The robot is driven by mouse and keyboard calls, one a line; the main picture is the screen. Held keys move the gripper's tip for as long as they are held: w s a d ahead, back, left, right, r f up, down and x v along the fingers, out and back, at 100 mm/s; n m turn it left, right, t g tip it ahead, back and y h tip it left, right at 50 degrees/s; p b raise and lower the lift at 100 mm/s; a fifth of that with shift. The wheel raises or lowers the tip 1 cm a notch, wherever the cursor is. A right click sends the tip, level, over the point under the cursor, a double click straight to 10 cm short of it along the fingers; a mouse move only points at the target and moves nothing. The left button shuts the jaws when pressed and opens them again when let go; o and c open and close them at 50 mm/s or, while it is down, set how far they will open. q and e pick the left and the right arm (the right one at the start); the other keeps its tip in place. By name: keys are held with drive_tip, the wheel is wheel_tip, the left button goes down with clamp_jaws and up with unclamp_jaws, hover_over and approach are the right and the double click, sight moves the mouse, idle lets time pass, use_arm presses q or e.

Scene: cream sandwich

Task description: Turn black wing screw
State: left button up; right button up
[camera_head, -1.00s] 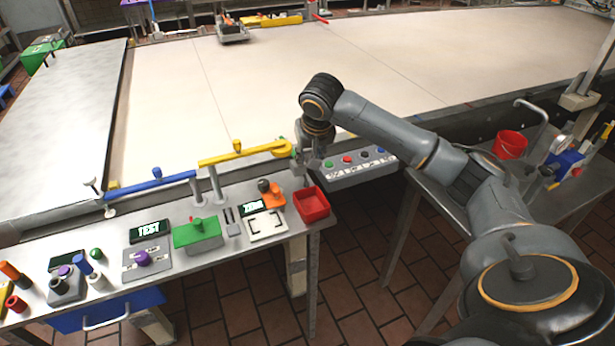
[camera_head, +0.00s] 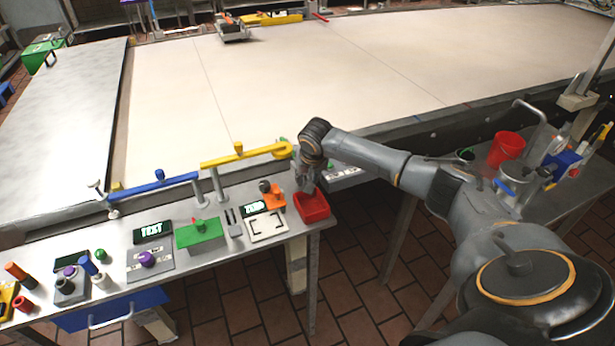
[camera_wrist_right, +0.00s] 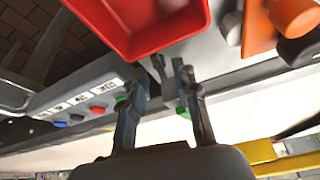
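My right gripper (camera_head: 307,185) hangs by the back edge of the red tray (camera_head: 313,207), at the right end of the workbench. In the right wrist view its two fingers (camera_wrist_right: 160,88) are apart with a gap between them. A small dark piece (camera_wrist_right: 159,67) shows between the fingertips, near the red tray (camera_wrist_right: 150,25). I cannot tell whether it is the black wing screw, and I see no contact. No black wing screw can be clearly made out in the head view. My left gripper is not in view.
A button panel (camera_head: 345,178) is fixed beside the tray, partly behind my arm. A yellow bar (camera_head: 240,155) and a blue bar (camera_head: 155,187) stand along the bench's back edge. An orange holder (camera_head: 273,198) sits left of the tray. The large pale surface beyond is mostly clear.

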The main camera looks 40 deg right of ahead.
drive_tip(key=shift+f, duration=0.1)
clamp_jaws()
